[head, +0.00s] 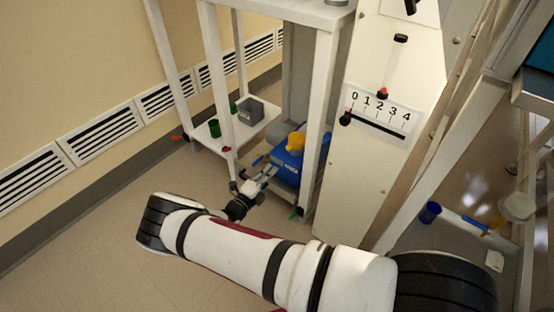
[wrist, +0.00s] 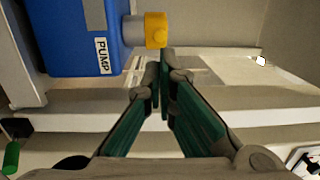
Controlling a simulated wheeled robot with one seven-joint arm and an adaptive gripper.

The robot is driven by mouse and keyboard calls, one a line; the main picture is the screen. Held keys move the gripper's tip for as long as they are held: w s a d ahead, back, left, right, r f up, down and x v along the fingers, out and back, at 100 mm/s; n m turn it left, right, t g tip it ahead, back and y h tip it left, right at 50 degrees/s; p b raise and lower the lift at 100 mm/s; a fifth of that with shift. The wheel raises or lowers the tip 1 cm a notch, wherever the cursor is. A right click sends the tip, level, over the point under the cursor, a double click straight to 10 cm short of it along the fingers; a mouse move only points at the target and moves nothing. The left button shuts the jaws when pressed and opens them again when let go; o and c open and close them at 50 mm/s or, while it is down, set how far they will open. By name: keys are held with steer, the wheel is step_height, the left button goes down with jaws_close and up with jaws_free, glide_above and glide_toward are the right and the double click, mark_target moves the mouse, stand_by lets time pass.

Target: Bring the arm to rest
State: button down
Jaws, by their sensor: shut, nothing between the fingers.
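My arm (head: 240,250) reaches from the lower right toward the white shelf stand in the head view. My gripper (head: 268,172) is at its end, near the blue pump. In the wrist view my gripper (wrist: 162,75) has its two fingers together, with nothing seen between them. The blue pump (wrist: 72,35) carries a "PUMP" label and has a yellow cap (wrist: 156,30) on a grey neck, just beyond the fingertips. The pump (head: 286,165) sits on the low shelf in the head view, its yellow cap (head: 296,141) on top.
The low white shelf (head: 205,140) also holds a grey box (head: 250,111) and green cups (head: 214,128). A white panel with a 0–4 scale (head: 383,110) stands to the right. A blue cup (head: 430,212) is farther right. The floor at left (head: 80,270) is clear.

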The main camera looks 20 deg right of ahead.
steer(key=shift+p+v, duration=0.3)
steer(key=shift+v, duration=1.6)
steer(key=s+d+r+m+g+h, duration=0.1)
steer(key=s+d+r+m+g, duration=0.15)
steer(key=r+m+g, duration=0.45)
steer(key=s+d+r+m+g, duration=0.1)
steer(key=d+r+m+g, duration=0.2)
steer(key=r+m, duration=0.65)
steer(key=s+d+r+m+g+y, duration=0.25)
steer(key=s+r+m, duration=0.3)
steer(key=r, duration=0.35)
steer(key=s+d+r+m+g+y, duration=0.2)
steer(key=s+r+m+y, duration=0.1)
steer(key=s+r+m, duration=0.4)
steer(key=s+r+m+y, duration=0.6)
steer(key=s+r+m, duration=0.2)
steer(key=s+r, duration=0.45)
steer(key=s+a+m+t+y, duration=0.4)
steer(key=s+m, duration=0.3)
steer(key=s, duration=0.9)
step_height(320, 180, up, 32)
steer(key=t+p, duration=0.3)
steer(key=p, duration=2.8)
steer(key=shift+w, duration=0.35)
